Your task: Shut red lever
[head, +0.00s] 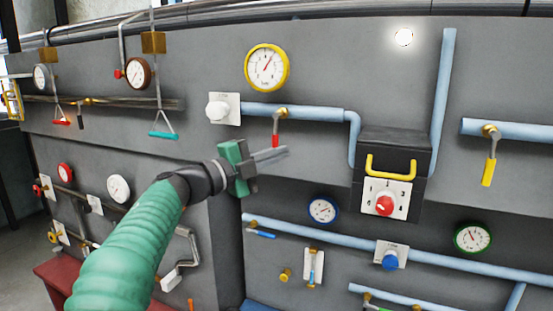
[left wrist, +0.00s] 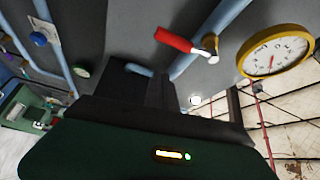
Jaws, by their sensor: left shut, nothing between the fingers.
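The red lever (head: 275,139) hangs straight down from a brass valve on the upper light-blue pipe, square to the pipe. It also shows in the left wrist view (left wrist: 176,40), beyond the fingers. My left gripper (head: 284,152) is shut and empty, with its fingertips just below the lever's red end in the head view. I cannot tell whether they touch the lever. My right gripper is not in view.
A yellow-rimmed gauge (head: 267,67) and a white knob (head: 218,108) sit above and left of the lever. A black box (head: 393,147) with a yellow handle (head: 391,166) and red knob (head: 384,205) juts out at right. A yellow lever (head: 488,172) hangs farther right.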

